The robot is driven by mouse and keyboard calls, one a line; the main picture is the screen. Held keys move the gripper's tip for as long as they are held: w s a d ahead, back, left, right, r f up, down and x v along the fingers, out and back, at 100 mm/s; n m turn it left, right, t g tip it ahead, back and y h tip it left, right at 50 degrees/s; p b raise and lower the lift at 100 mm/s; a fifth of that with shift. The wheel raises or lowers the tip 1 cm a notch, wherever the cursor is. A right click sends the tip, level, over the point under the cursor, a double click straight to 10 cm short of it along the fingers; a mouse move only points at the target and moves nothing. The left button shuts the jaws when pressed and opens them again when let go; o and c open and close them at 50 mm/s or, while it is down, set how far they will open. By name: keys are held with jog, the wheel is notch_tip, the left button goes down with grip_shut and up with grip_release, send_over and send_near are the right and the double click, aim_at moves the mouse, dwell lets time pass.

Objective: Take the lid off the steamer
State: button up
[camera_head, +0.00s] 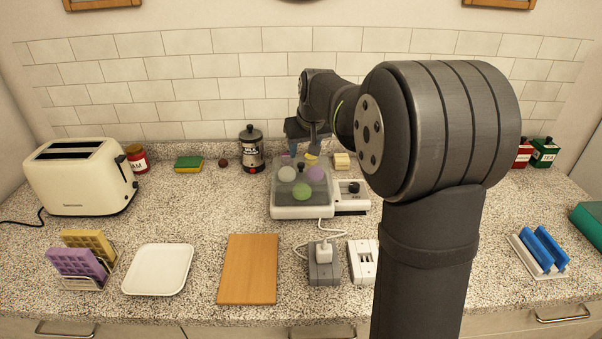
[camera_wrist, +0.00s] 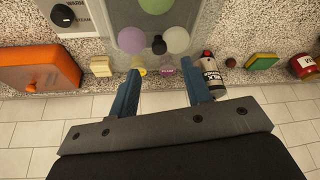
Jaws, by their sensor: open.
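The steamer (camera_head: 302,211) stands on the counter near the middle, with a control panel with a black knob (camera_head: 354,187) at its right. Its see-through grey lid (camera_head: 302,172) sits on it, and green, purple and pale round pieces show through. In the wrist view the lid's small black handle (camera_wrist: 158,45) stands up near the lid's edge. My gripper (camera_head: 305,143) is above the back of the steamer, seen partly behind my arm. In the wrist view its blue fingers (camera_wrist: 161,82) are apart with nothing between them, and the handle lies just beyond the fingertips, roughly centred.
A black-and-silver canister (camera_head: 251,148) stands behind left of the steamer, close to one finger in the wrist view (camera_wrist: 212,75). A cream block (camera_head: 342,161) lies behind right.

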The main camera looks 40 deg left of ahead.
aim_at(301, 163)
jog(key=shift+x, duration=2.7)
jog(key=shift+s+d, duration=0.1)
jog(key=shift+d, duration=0.05)
grip_shut()
